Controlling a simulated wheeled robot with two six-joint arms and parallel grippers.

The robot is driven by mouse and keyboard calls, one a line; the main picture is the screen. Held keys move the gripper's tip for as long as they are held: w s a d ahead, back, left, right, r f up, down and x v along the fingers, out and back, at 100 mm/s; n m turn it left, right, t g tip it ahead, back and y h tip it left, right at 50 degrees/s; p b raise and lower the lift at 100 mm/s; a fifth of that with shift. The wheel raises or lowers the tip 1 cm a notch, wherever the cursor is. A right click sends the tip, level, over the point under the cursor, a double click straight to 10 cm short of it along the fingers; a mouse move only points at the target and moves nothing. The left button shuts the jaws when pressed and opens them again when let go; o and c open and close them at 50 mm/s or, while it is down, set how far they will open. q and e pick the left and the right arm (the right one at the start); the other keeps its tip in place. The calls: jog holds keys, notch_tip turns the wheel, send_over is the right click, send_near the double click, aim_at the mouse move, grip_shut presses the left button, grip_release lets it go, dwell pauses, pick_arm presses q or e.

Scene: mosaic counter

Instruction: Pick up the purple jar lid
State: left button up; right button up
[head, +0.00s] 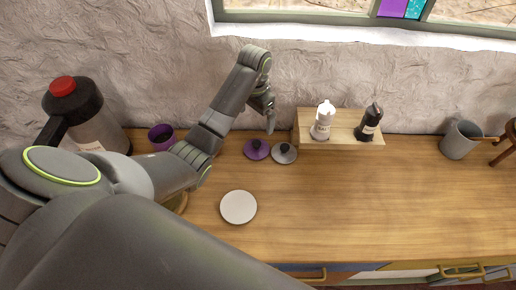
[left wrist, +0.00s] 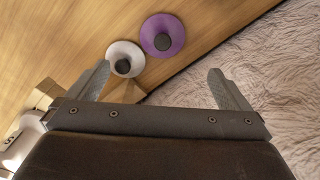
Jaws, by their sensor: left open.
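The purple jar lid (head: 256,149) lies on the wooden counter near the wall, with a dark round knob on top. In the left wrist view the purple jar lid (left wrist: 162,35) is at the upper middle, beyond the fingertips. A grey-white lid (head: 284,153) with a dark knob lies just to its right; it also shows in the left wrist view (left wrist: 125,58). My left gripper (head: 270,120) is above the counter by the wall, near the purple lid and apart from it. Its fingers are spread and empty in the left wrist view (left wrist: 158,85). My right gripper is not in view.
A purple jar (head: 161,137) and a large flask with a red top (head: 88,112) stand at left. A wooden riser (head: 345,124) holds a white bottle (head: 322,120) and a dark bottle (head: 369,123). A white plate (head: 238,207) lies in front. A grey mug (head: 460,140) is at right; the counter's middle right is clear.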

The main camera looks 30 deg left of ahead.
pick_arm(q)
jog(key=b, duration=0.5)
send_over(257, 143)
jog(key=f, duration=0.5)
jog(key=shift+s+f, duration=0.25)
jog(key=shift+f, duration=0.15)
notch_tip(257, 143, down, 3)
jog(key=shift+s+f+p, duration=0.1)
jog(key=shift+f+p, duration=0.05)
jog(key=shift+p, duration=0.55)
jog(key=shift+f, duration=0.75)
jog(key=f, duration=0.1)
jog(key=f+p, duration=0.1)
jog(key=f, duration=0.1)
jog(key=shift+w+f, duration=0.35)
jog(key=shift+f, duration=0.05)
jog(key=shift+a+f, duration=0.1)
jog(key=shift+f, duration=0.45)
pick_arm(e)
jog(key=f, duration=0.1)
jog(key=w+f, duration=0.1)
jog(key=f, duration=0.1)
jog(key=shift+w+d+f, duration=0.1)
pick_arm(q)
jog(key=shift+c, duration=0.4)
jog(key=c, duration=0.8)
jog(key=shift+r, duration=0.1)
